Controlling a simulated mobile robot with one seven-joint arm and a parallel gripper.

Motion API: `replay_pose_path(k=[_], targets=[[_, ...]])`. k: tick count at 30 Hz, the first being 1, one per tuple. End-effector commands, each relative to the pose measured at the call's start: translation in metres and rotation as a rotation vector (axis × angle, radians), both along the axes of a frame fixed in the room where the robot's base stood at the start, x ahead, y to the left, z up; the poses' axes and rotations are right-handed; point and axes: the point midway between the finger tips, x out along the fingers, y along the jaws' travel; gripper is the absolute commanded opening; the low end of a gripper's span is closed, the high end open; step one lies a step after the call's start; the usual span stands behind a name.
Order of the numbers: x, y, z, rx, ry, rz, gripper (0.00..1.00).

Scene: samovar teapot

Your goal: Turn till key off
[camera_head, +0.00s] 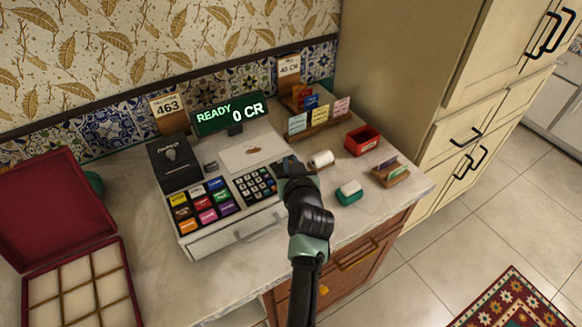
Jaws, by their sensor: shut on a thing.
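The till (212,240) stands on the counter, with coloured keys on the left, a dark number pad (256,184) on the right and a lit display reading "READY 0 CR" (230,113). A black box (175,163) at its back left bears a small pale knob or key-like shape (171,153), too small to make out well. My gripper (284,166) is at the till's upper right, just beyond the number pad. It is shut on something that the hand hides. I cannot tell whether that is the till key.
A paper roll (321,159), a green sponge-like block (348,193), a red box (363,139) and card holders (320,124) stand close to the right. An open red case (70,258) lies at the left. Bare marble (150,240) shows between case and till.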

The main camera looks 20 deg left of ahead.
Motion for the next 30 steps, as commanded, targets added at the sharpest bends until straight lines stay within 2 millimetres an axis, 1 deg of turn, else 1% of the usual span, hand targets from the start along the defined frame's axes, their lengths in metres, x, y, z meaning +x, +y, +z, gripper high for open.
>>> replay_pose_path(k=[1, 2, 15, 22, 30], targets=[[0.0012, -0.0027, -0.0083, 0.0, -0.001, 0.024, 0.0], [0.0013, -0.0027, -0.009, -0.001, -0.001, 0.042, 0.0], [0.0008, -0.0008, -0.0077, -0.002, 0.0, 0.302, 0.0], [0.0003, -0.0007, -0.0049, -0.003, 0.003, 0.375, 0.0], [-0.0004, -0.0001, -0.0028, -0.003, 0.005, 0.404, 0.0]])
